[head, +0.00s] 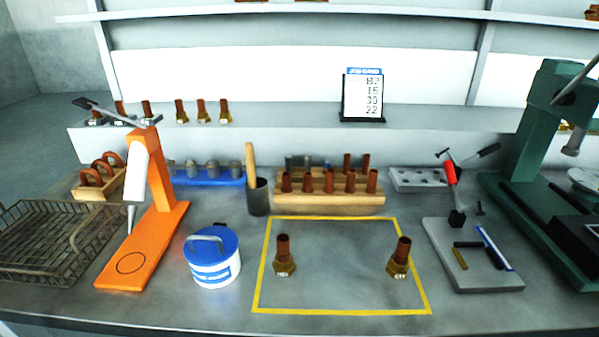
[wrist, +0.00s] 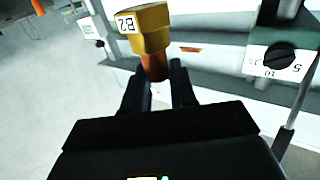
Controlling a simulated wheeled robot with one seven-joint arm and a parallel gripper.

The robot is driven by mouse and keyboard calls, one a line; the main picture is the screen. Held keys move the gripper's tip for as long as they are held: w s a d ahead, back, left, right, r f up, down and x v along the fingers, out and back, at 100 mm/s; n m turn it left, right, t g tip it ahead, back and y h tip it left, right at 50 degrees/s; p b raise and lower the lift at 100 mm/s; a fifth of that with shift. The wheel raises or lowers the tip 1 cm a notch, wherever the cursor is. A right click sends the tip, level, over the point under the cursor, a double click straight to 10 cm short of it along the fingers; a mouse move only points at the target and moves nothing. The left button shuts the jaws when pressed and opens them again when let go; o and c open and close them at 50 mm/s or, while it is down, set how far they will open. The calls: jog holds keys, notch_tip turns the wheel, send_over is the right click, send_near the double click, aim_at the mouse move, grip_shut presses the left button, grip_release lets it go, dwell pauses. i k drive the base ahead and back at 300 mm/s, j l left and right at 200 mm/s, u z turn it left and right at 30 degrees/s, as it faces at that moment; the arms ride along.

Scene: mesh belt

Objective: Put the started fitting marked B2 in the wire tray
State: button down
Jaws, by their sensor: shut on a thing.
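My gripper (wrist: 158,84) is shut on the copper pipe end of the fitting marked B2 (wrist: 150,27) in the wrist view. The fitting has a brass hex nut with a white B2 label, and the nut points away from the fingers. Neither my gripper nor this fitting shows in the head view. The wire tray (head: 58,238) is a brown mesh basket at the left of the bench in the head view. It looks empty.
An orange stand (head: 168,228) rises just right of the tray, and a blue-lidded tub (head: 212,262) stands beside it. Two other fittings (head: 284,258) stand inside the yellow outline. A job card (head: 362,96) stands behind. A green press (head: 530,135) is at right.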

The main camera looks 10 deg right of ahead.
aim_at(21, 264)
jog(key=i+j+u, duration=0.1)
jog(key=j+u, duration=0.35)
jog(key=i+j+u, duration=0.1)
jog(key=j+u, duration=0.25)
jog(key=u, duration=0.15)
jog(key=i+j+u, duration=0.1)
jog(key=i+j, duration=0.2)
jog(key=j, duration=0.25)
jog(key=i+j, duration=0.3)
jog(key=j, duration=0.2)
jog(key=i+j+u, duration=0.15)
jog(key=i+j, duration=0.2)
jog(key=j, duration=0.15)
